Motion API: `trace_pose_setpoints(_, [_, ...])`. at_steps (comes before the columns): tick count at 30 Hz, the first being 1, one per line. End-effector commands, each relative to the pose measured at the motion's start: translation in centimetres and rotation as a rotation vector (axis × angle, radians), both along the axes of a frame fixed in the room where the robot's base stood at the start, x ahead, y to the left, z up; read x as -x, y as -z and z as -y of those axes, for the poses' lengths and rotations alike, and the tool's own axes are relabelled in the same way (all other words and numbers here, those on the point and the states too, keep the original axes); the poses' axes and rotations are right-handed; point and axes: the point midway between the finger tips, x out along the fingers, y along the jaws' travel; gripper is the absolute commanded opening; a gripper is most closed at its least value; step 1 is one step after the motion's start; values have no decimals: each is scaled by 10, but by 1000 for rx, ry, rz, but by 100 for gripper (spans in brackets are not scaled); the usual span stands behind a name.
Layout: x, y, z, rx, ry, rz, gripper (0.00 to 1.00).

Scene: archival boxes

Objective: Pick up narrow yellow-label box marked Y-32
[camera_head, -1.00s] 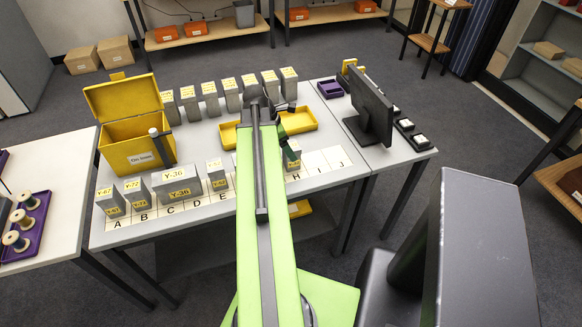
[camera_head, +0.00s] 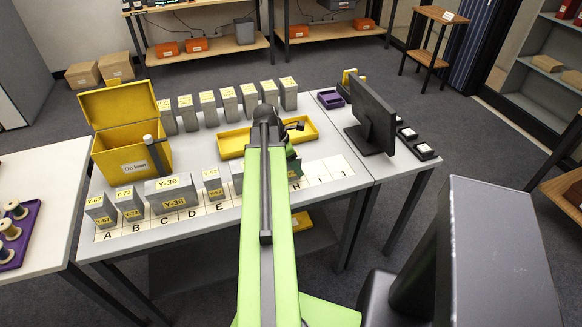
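I cannot read the label Y-32 on any box. Narrow grey boxes with yellow labels stand in the back row, such as one box (camera_head: 249,99), but their print is too small to read. In the front row, a narrow box (camera_head: 213,184) stands near letter E, its number unclear. Another narrow box (camera_head: 237,176) is partly hidden by my arm. A further small grey box (camera_head: 294,172) stands near letter H, partly behind my gripper (camera_head: 291,153). My gripper hangs at the end of my green arm, over the table's front strip. Its fingers are too dark and small to show whether they are open.
A wide box Y-36 (camera_head: 171,194) and narrow Y-67 (camera_head: 101,211) and Y-72 (camera_head: 130,204) stand at the left. A yellow bin (camera_head: 118,165), a yellow tray (camera_head: 309,133) and a monitor (camera_head: 371,113) flank the work area. Letters I and J are bare.

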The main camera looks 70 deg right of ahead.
Motion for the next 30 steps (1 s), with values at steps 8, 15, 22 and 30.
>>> trace_pose_setpoints(8, [0,0,0,0,0,0,23])
trace_pose_setpoints(15, [0,0,0,0,0,0,4])
trace_pose_setpoints(22, [-1,-5,-1,0,-1,0,4])
trace_pose_setpoints(30, [-4,-35,-2,0,-6,0,4])
